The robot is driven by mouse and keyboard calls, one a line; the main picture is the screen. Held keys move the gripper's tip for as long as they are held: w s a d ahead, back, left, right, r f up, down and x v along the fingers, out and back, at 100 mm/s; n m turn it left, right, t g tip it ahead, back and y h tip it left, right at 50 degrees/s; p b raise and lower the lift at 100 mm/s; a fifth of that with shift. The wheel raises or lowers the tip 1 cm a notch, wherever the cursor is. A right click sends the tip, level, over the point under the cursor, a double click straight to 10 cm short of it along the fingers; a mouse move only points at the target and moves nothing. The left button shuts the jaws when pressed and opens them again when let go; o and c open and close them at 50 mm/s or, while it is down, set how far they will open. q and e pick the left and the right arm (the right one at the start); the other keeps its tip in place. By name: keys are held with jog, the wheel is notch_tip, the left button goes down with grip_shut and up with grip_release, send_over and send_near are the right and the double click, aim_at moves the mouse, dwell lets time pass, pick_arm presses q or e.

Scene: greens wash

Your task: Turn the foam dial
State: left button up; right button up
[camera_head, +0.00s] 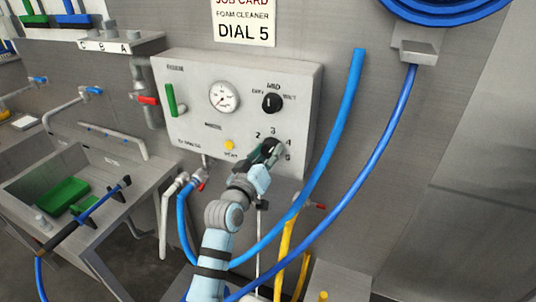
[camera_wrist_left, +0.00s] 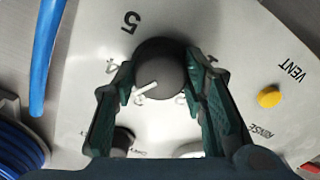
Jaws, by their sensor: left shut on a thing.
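The foam dial (camera_wrist_left: 163,65) is a round dark knob with a white pointer line, on the front of a light grey panel box (camera_head: 188,130). My left gripper (camera_head: 268,152) is shut on it, with one green-padded finger on each side in the left wrist view (camera_wrist_left: 163,80). That view is upside down; the pointer slants near the 3, on the side toward the 4. The 5 (camera_wrist_left: 131,22) is clear of the fingers. The job card (camera_head: 244,22) above the panel reads "FOAM CLEANER DIAL 5". My right gripper is not in view.
The panel also carries a round gauge (camera_head: 223,97), a smaller black knob (camera_head: 272,103), a green lever (camera_head: 171,100) and a yellow vent button (camera_head: 229,145). Blue hoses (camera_head: 340,125) hang to the right. A sink with a green item (camera_head: 62,195) stands at left.

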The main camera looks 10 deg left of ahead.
pick_arm(q)
jog(key=m, duration=0.4)
jog(key=shift+f+m+b, duration=0.2)
jog(key=shift+m+b, duration=0.1)
jog(key=shift+b, duration=0.1)
jog(key=m+b, duration=0.1)
jog(key=m, duration=0.3)
jog(key=shift+m, duration=0.3)
jog(key=m+b, duration=0.1)
jog(key=m, duration=0.3)
jog(key=shift+m, duration=0.3)
jog(key=shift+m+b, duration=0.45)
jog(key=shift+m, duration=1.45)
jog(key=shift+r, duration=0.1)
jog(key=o, duration=1.2)
jog(key=shift+c, duration=0.2)
jog(key=shift+s, duration=0.1)
